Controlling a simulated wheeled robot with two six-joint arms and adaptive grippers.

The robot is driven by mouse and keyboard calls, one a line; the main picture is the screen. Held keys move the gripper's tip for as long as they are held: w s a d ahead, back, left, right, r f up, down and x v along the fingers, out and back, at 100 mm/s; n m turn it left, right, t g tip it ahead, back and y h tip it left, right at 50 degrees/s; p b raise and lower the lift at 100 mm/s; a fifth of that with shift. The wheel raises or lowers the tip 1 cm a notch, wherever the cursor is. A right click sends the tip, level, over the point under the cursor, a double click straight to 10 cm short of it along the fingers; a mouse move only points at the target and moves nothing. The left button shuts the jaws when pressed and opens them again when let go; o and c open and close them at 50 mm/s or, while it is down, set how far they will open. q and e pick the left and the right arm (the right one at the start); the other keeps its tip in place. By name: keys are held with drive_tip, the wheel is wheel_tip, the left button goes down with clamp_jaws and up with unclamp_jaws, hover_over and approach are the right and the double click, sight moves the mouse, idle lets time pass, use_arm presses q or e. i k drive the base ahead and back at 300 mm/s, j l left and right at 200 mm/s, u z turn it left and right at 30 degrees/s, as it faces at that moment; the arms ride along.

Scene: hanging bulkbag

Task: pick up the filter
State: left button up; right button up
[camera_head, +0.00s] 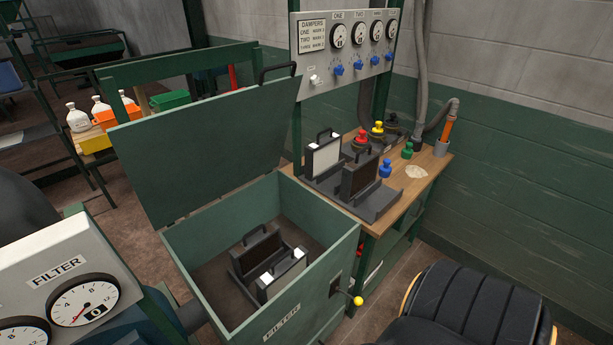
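Several framed filter panels with top handles are in view. A light-faced filter (323,159) stands upright in a dark holder on the wooden bench, with a dark-faced filter (360,179) beside it. Inside the open green box labelled FILTER (281,322), a dark holder (258,252) stands on the floor. A light-edged filter (283,274) sits at its near side, its lower part hidden by the box wall. The box lid (210,140) is raised and leans back. Neither of my grippers can be made out in this view.
The wooden bench (437,167) holds red, yellow, green and blue knobbed pieces. A gauge panel (350,48) hangs above it. A yellow-knobbed lever (357,300) sticks out from the box. A FILTER gauge panel (60,275) fills the lower left, and a black ribbed object (465,315) the lower right.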

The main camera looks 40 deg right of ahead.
sight(255, 249)
drive_tip(key=j+z, duration=0.2)
drive_tip(key=j, duration=0.15)
drive_tip(key=k+j+z, duration=0.15)
drive_tip(key=j, duration=0.25)
drive_tip(key=j+z, duration=0.2)
drive_tip(key=j, duration=0.15)
drive_tip(key=k+j+z, duration=0.2)
drive_tip(key=j+z, duration=0.1)
drive_tip(key=z, duration=1.15)
